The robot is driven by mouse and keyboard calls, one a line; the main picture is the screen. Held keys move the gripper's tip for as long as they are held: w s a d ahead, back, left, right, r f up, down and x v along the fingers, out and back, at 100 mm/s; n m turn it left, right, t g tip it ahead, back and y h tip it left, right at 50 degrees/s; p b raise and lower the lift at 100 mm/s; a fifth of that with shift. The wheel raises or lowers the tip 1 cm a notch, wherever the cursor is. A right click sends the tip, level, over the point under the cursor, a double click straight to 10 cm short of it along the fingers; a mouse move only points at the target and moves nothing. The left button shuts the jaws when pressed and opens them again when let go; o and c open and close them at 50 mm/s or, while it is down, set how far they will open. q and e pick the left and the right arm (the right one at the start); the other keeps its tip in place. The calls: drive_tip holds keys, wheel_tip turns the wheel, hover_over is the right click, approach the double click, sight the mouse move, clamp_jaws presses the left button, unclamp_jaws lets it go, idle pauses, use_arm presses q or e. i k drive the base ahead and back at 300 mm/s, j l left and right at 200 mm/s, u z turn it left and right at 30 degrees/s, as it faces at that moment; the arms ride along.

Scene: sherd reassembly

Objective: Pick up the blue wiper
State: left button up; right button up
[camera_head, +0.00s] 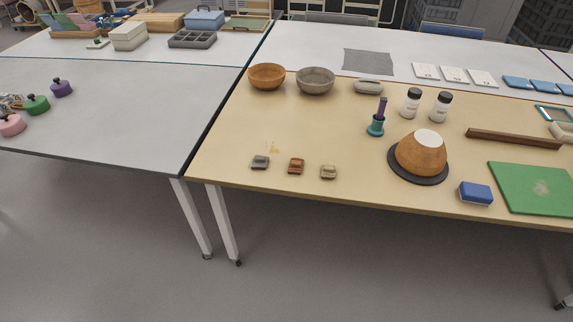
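A small blue block with a pale underside, which looks like the blue wiper (476,193), lies near the front edge of the wooden-topped table (330,211). It sits just left of a green board (535,187) and apart from it. Nothing covers it. Neither of my grippers shows in the head view.
An orange pot on a dark disc (421,155) stands behind and left of the wiper. Three small sherd-like pieces (296,166) lie near the front edge. Two white jars (410,103), bowls (315,80) and a brown bar (514,139) stand farther back. Floor in front is clear.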

sight(475, 193)
drive_tip(key=z, duration=1.35)
